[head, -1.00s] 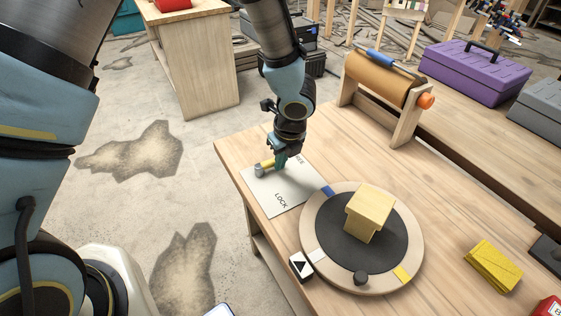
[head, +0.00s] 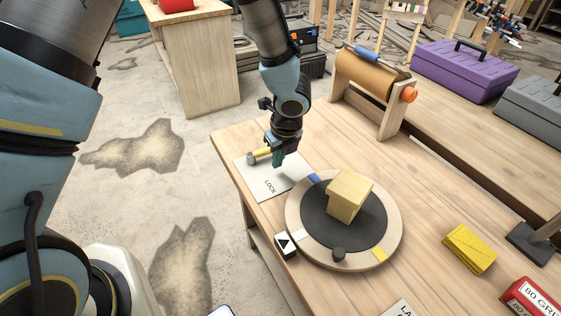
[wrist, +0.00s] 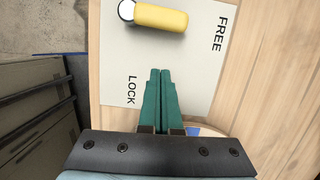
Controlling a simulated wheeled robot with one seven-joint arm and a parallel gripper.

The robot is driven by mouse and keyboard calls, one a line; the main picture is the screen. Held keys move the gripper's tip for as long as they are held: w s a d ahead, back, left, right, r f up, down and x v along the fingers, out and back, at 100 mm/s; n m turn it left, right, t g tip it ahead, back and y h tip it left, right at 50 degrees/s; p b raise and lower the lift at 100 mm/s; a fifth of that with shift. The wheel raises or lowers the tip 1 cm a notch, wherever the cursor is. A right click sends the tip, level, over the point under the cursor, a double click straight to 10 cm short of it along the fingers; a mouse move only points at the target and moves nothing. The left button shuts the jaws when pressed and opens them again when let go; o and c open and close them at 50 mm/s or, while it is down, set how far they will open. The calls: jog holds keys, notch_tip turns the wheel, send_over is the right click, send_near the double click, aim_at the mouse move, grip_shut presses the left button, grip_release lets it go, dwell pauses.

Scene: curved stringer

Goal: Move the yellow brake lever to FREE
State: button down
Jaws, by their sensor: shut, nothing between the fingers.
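The brake lever has a yellow handle (head: 262,152) and a round grey pivot (head: 250,159) on a white plate (head: 262,178). In the wrist view the yellow handle (wrist: 160,18) points right from its pivot (wrist: 126,10), with its free end towards the word FREE (wrist: 219,33). The word LOCK (wrist: 131,90) is lower left, away from the handle. My gripper (head: 277,166) is shut and empty over the plate, beside the handle. In the wrist view its fingertips (wrist: 160,72) are below the handle with a visible gap. In the head view my gripper hides FREE.
A round turntable (head: 293,222) carrying a wooden block (head: 348,195) stands just right of the plate. A paper roll stand (head: 365,85) is behind it. A yellow pad (head: 469,249) lies at the right. Bare tabletop (head: 330,140) lies between plate and stand.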

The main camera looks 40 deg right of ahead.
jog(key=shift+w+r, duration=0.1)
jog(key=shift+r, duration=0.45)
jog(key=v, duration=0.8)
jog(key=shift+a+r+b, duration=0.15)
jog(key=shift+a+b, duration=0.05)
jog(key=shift+b, duration=0.2)
jog(key=w+a+r+m+t+h, duration=0.1)
jog(key=w+a+r+m, duration=0.1)
jog(key=w+m, duration=0.35)
jog(key=w+a+r+m+t+h, duration=0.1)
jog(key=w+a+r+m+h, duration=0.15)
jog(key=w, duration=0.55)
jog(key=w+a+r+m, duration=0.3)
jog(key=w+a+m, duration=0.2)
jog(key=a+m, duration=0.4)
jog(key=s+a+m+g+y, duration=0.1)
jog(key=s+a+m, duration=0.2)
jog(key=a+m, duration=0.6)
jog(key=s+a+m+g+y, duration=0.2)
jog(key=s+a+m, duration=0.2)
jog(key=a+m, duration=0.6)
jog(key=a, duration=0.7)
jog(key=shift+s+r, duration=0.25)
jog(key=shift+r, duration=0.05)
jog(key=shift+y, duration=0.25)
